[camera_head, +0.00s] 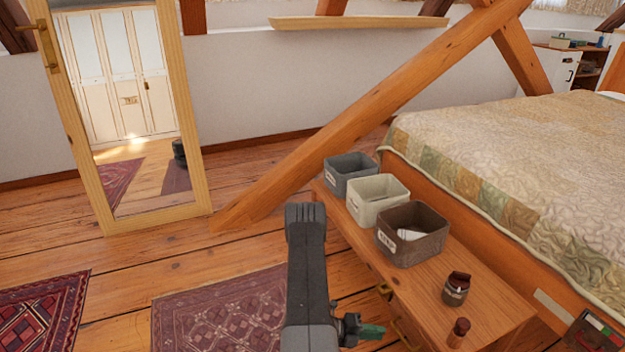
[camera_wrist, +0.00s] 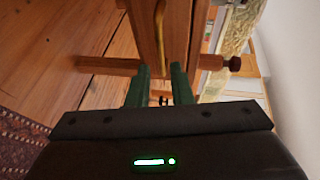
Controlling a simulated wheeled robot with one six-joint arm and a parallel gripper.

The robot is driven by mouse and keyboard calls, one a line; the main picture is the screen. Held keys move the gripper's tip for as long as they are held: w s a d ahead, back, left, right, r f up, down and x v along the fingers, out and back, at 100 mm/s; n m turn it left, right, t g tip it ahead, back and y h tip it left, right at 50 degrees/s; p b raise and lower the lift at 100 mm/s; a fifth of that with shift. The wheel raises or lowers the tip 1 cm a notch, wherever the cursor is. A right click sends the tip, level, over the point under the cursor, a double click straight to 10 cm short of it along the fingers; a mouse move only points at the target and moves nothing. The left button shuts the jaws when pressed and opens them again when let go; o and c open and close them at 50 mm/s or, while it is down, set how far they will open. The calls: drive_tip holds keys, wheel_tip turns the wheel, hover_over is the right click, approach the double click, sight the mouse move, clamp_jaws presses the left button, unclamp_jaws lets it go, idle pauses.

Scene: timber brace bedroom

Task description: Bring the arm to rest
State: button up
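My gripper shows in the wrist view (camera_wrist: 162,72) as two green fingers with a clear gap between them. It is open and nothing is held in it. In the head view my arm reaches up from the bottom middle, left of the wooden cabinet, and a green finger of my gripper (camera_head: 371,331) shows beside the cabinet front. In the wrist view a brass handle (camera_wrist: 160,30) on a wooden front is beyond the fingertips. I cannot tell the exact distance between them.
A slanted timber brace (camera_head: 365,105) and a mirror (camera_head: 188,150) stand behind. The bed (camera_head: 520,165) is right. Floor at left is clear except rugs.

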drive_tip(key=d, duration=0.2)
drive_tip(key=d+f+b, duration=0.1)
drive_tip(key=d, duration=0.2)
drive_tip(key=d+b, duration=0.1)
drive_tip(key=d, duration=0.2)
drive_tip(key=shift+d+f, duration=0.2)
drive_tip(key=shift+f, duration=0.05)
drive_tip(key=shift+a, duration=0.1)
